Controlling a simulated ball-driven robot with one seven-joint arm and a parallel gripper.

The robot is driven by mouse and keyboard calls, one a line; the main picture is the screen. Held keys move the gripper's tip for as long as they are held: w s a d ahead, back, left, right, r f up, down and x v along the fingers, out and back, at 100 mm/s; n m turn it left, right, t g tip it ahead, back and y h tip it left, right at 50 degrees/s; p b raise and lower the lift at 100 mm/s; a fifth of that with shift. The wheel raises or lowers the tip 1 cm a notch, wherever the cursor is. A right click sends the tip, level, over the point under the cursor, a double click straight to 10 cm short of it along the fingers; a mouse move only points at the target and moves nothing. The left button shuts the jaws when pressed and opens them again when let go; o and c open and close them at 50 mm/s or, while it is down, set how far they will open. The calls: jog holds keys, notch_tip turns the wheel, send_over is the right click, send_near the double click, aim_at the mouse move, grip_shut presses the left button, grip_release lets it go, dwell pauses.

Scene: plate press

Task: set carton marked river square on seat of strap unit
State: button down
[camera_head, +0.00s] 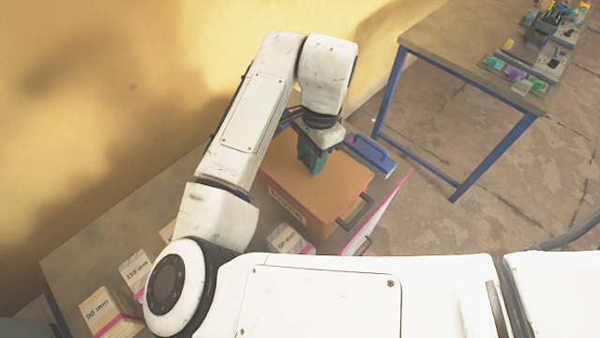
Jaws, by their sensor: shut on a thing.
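My gripper (318,148) is over the table at the wall, pointing down with its jaws shut on a small teal block (312,160). The block is at the top of an orange-brown box (345,183). I cannot tell whether it touches or belongs to the box. The box has a label on its front side, too small to read, and a dark handle at its right. Small pale cartons with printed labels stand at the lower left (108,312), (135,270), and another is beside the box (288,240). I cannot read "river" on any. No strap unit can be made out for sure.
A blue handled piece (370,152) is just right of the box. A pink-edged white panel (384,205) runs along the table's right edge. A second table (455,42) with blue legs holds several small coloured items. Open floor (520,170) lies at the right.

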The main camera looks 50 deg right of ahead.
jog(key=shift+f+p, duration=0.45)
jog(key=shift+f, duration=3.1)
jog(key=c, duration=0.8)
grip_release()
jog(key=shift+o, duration=0.2)
